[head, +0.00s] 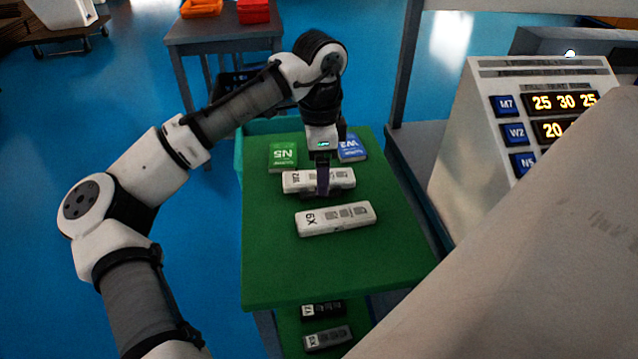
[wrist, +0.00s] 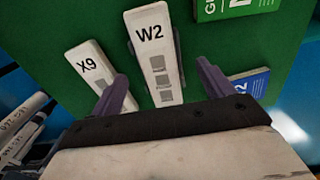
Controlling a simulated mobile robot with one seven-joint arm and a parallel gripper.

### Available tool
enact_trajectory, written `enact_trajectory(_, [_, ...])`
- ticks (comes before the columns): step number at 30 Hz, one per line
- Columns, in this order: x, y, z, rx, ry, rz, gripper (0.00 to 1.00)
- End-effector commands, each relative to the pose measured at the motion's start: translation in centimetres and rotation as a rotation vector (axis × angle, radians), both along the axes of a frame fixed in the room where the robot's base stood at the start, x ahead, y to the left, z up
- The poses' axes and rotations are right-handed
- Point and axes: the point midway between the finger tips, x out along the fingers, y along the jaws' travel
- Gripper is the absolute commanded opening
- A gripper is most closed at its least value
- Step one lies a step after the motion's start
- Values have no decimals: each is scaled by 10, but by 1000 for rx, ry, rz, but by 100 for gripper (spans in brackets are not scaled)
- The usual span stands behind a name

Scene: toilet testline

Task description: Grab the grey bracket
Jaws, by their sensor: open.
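A grey piece (wrist: 178,60), possibly the grey bracket, shows along the edges of a white bar marked W2 (wrist: 148,33). It seems to sit under or around that bar; most of it is hidden. In the head view the white W2 bar (head: 298,181) lies on the green table top. My gripper (head: 322,180) points down over this bar. In the wrist view the fingers of my gripper (wrist: 160,75) are open, one on each side of the bar's near end. Whether they touch it, I cannot tell.
A white X9 bar (head: 352,214) lies nearer on the green table (head: 280,270). A green box (head: 283,155) and a blue box (head: 352,148) lie behind. The lower shelf holds a dark bar (head: 324,309) and a grey bar (head: 328,338). A display console (head: 480,120) stands right.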

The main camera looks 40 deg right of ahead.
Motion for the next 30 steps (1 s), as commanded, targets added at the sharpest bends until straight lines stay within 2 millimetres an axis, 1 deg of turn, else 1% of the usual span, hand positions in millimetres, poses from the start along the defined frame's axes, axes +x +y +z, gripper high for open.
enact_trajectory(1, [1,2,-8,2,0,0,80])
enact_trajectory(3, [1,1,-18,1,0,0,80])
enact_trajectory(6, [0,1,-26,0,0,0,80])
enact_trajectory(14, [0,1,-28,-1,1,0,80])
enact_trajectory(25, [0,1,-28,-1,0,0,32])
enact_trajectory(30, [0,1,-28,-1,0,0,31])
